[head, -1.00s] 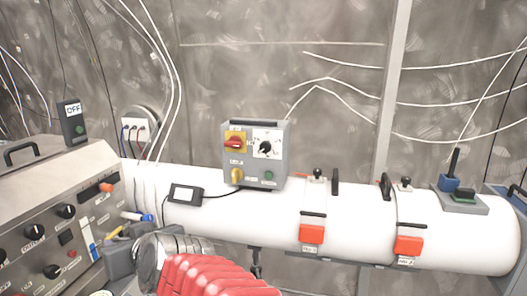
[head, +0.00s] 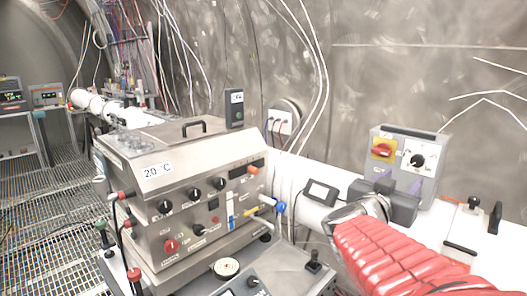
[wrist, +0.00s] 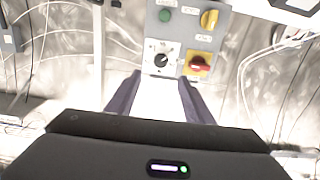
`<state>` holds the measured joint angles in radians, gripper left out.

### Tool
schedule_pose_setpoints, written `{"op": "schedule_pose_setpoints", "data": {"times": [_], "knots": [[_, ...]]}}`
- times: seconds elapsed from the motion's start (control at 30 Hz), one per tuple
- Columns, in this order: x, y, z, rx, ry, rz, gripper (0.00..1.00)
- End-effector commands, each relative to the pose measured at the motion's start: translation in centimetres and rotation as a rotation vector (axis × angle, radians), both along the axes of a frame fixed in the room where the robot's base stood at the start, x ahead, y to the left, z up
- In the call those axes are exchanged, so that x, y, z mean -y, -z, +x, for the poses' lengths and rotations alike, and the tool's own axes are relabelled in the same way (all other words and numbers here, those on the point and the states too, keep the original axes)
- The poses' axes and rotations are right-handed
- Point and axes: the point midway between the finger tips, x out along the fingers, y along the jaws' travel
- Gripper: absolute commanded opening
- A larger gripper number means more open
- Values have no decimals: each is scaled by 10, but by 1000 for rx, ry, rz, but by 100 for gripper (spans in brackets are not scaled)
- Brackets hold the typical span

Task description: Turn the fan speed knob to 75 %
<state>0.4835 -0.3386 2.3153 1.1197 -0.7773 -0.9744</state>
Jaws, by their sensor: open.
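The fan speed knob is most likely the black knob (head: 417,160) on a white dial, on the front of a grey control box (head: 382,134). Its label is too small to read. In the wrist view the knob (wrist: 161,60) appears upside down, its box (wrist: 182,42) filling the top middle. My gripper (head: 401,182) is in front of the lower part of the box. Its two purple fingers are apart and empty. In the wrist view my gripper (wrist: 159,80) points at the dial, with the knob just beyond the fingertips. I see no contact. The exact pointer angle is unclear.
A red and yellow switch (head: 383,148) sits beside the dial. A yellow knob (wrist: 209,19) and a green button (wrist: 165,15) share the panel. A steel instrument cabinet (head: 160,210) stands at left.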

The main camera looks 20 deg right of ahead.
Motion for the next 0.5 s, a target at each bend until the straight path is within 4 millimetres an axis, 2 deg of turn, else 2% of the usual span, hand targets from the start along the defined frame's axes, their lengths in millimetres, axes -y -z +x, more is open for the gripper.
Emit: {"op": "schedule_pose_setpoints", "data": {"times": [0.27,0.5], "knots": [[2,0,2,1,-2,0,47],[21,0,9,0,-1,0,47]]}}
